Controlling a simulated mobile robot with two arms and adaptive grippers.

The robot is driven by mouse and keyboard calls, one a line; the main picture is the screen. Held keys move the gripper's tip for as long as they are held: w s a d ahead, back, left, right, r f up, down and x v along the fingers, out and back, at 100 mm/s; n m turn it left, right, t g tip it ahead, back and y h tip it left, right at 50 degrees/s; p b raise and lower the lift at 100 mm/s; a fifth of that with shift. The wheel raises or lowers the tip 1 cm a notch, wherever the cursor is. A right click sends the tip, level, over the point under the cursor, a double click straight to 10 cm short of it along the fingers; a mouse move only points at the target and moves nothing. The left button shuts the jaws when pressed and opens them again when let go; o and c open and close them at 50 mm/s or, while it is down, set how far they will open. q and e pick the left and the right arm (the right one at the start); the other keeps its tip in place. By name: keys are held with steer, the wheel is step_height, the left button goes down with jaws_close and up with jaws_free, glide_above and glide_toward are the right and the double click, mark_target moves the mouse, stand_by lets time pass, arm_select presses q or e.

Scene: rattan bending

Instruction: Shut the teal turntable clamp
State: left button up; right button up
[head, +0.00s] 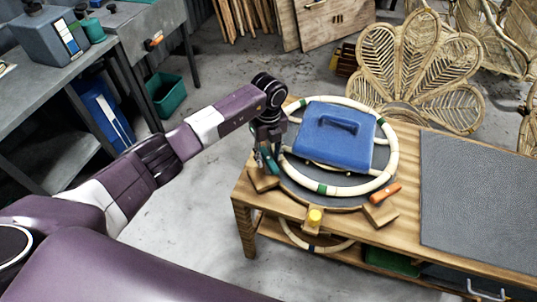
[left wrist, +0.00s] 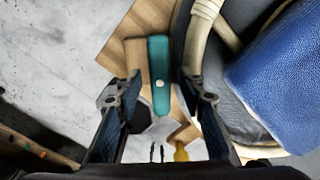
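The teal clamp (head: 271,160) is at the near left edge of the grey round turntable (head: 300,186), on a wooden block (head: 263,181). In the left wrist view its teal lever (left wrist: 159,62), with a pale round spot, lies between my fingers over the wood. My left gripper (head: 265,158) reaches down over the clamp from above. In the left wrist view its fingers (left wrist: 160,90) are apart, one on each side of the lever, with no clear contact. I cannot tell how far the lever is tilted. My right gripper is not in view.
A cream rattan ring (head: 391,158) lies on the turntable around a blue handled block (head: 330,148). A grey mat (head: 480,195) covers the bench's right; fan-shaped rattan work (head: 420,70) stands behind.

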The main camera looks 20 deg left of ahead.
arm_select(q)
jaws_close()
